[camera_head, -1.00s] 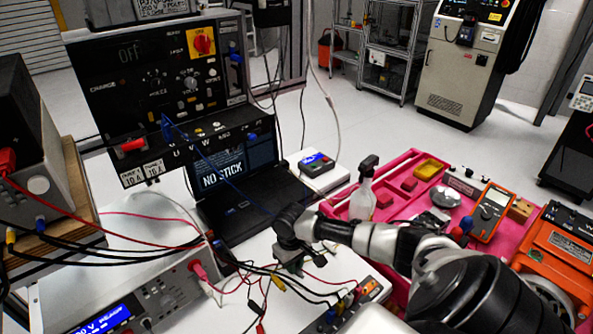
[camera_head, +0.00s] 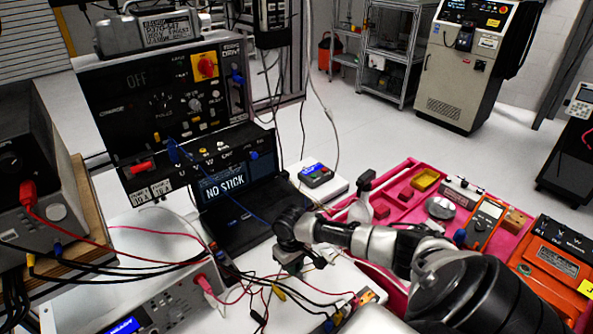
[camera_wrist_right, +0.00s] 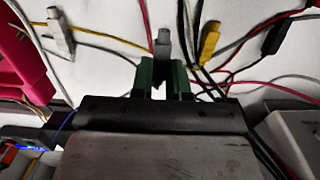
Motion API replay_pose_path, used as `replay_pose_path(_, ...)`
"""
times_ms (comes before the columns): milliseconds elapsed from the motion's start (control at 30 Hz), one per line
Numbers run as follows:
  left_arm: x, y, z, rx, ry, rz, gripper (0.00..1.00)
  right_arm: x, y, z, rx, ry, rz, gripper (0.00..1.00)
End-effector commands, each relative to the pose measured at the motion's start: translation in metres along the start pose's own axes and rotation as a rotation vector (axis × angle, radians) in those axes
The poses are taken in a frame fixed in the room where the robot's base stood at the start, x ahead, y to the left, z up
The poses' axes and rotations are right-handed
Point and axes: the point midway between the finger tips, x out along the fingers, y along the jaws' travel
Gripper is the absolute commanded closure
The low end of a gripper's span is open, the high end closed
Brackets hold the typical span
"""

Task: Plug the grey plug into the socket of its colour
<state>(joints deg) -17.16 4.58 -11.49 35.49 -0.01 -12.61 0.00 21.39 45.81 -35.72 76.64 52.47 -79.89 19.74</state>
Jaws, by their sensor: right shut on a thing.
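My right gripper (camera_head: 290,268) is low over the white bench, among loose leads in front of the laptop. In the right wrist view its green fingertips (camera_wrist_right: 162,80) are shut on a grey plug (camera_wrist_right: 162,42), which sticks out beyond them. In the head view the arm and wrist hide the plug. A row of sockets runs along the lower ledge of the black drive panel (camera_head: 215,155). I cannot pick out a grey socket there. My left gripper is not in view.
Other leads lie close by: a yellow plug (camera_wrist_right: 209,42), a black plug (camera_wrist_right: 273,40) and a pale plug (camera_wrist_right: 60,35). A black laptop (camera_head: 240,212) stands behind the gripper. A pink tray (camera_head: 405,210) with parts is at right, a grey instrument (camera_head: 175,300) at lower left.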

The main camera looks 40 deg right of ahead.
Motion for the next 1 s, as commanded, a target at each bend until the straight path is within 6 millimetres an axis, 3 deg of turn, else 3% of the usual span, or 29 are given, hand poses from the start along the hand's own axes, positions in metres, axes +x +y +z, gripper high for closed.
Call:
replay_pose_path(367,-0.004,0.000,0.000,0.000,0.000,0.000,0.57,-0.004,-0.001,-0.001,-0.001,0.002,-0.003,1.00)
replay_pose_path(567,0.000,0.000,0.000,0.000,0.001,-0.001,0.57,-0.023,-0.020,-0.021,-0.046,0.071,-0.072,1.00)
replay_pose_path(767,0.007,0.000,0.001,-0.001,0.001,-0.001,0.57,-0.077,-0.067,-0.061,-0.166,0.240,-0.229,1.00)
replay_pose_path(1000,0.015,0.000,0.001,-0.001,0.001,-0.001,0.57,-0.159,-0.120,-0.096,-0.329,0.464,-0.405,1.00)
